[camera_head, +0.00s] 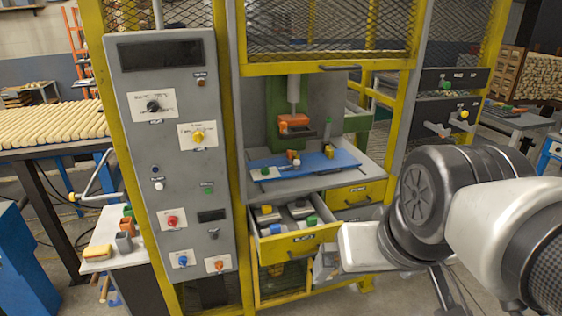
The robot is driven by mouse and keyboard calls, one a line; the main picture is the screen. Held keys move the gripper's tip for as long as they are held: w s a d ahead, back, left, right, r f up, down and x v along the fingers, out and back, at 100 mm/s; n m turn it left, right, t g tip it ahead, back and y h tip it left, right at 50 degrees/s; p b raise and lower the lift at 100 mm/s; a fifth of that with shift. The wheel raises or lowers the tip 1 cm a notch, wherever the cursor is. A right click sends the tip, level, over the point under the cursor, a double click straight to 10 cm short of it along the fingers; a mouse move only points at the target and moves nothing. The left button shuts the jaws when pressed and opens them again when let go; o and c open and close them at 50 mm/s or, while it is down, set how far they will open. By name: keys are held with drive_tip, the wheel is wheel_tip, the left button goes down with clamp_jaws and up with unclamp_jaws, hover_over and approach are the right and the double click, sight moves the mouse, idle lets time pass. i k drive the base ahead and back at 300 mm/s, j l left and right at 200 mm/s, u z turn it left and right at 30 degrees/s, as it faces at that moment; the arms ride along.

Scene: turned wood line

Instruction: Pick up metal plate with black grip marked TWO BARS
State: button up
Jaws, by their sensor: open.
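An open yellow drawer (303,239) holds several grey metal pieces with small coloured grips, among them blue, green and white ones. A piece with a dark grip (300,206) seems to lie near the drawer's back, but its marking is too small to read. I cannot tell which piece is marked TWO BARS. My gripper (325,264) is beside the drawer's front right corner, low and outside it. It is open and apart from the pieces. My arm's white wrist hides part of it, so its fingertips show poorly.
Above the drawer, a blue plate (305,165) lies on the machine's bed under an orange-tipped press head (294,124). A grey control panel (172,155) with knobs stands left. A closed yellow drawer (357,193) is at right. A side table (98,262) holds coloured blocks.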

sight(302, 208)
drive_tip(key=i+l, duration=0.1)
drive_tip(key=i, duration=0.45)
drive_tip(key=i+l, duration=0.15)
drive_tip(key=i, duration=0.4)
drive_tip(key=i+l, duration=0.35)
drive_tip(key=l, duration=0.15)
